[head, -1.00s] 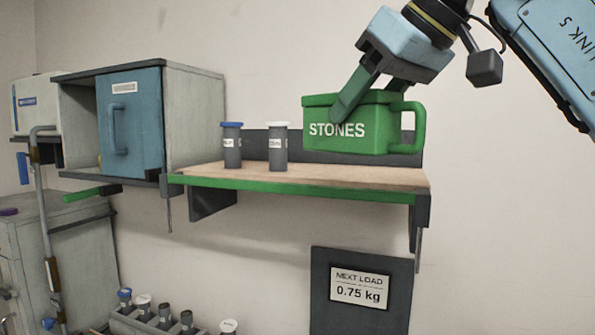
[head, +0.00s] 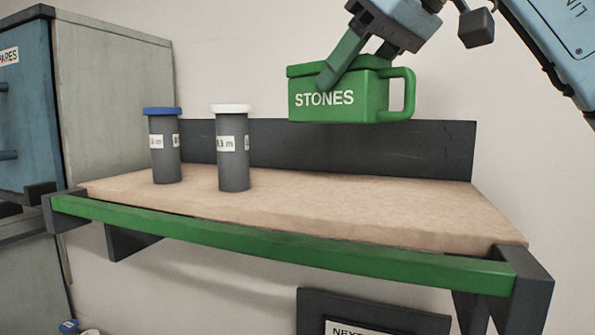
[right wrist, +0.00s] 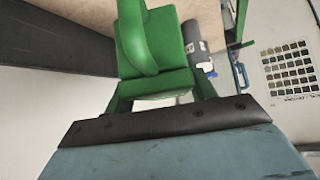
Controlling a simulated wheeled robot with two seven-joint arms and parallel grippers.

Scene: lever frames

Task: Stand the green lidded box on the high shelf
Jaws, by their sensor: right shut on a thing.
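The green lidded box (head: 345,95), marked "STONES", hangs upright in my right gripper (head: 335,75). The green fingers of that gripper are shut on the box near its top. Its handle points right in the head view. In the right wrist view the box (right wrist: 165,45) sits between the fingers (right wrist: 160,92). The high shelf (head: 350,215) has a pale wooden top and a green front edge. The box is held above the back right part of the shelf, with a gap seeming to show beneath it. My left gripper is not in view.
A grey canister with a blue cap (head: 165,150) and one with a white cap (head: 232,155) stand on the shelf's left half. A dark back board (head: 420,150) runs along its rear. A blue-fronted cabinet (head: 115,105) borders the left. The shelf's right half is clear.

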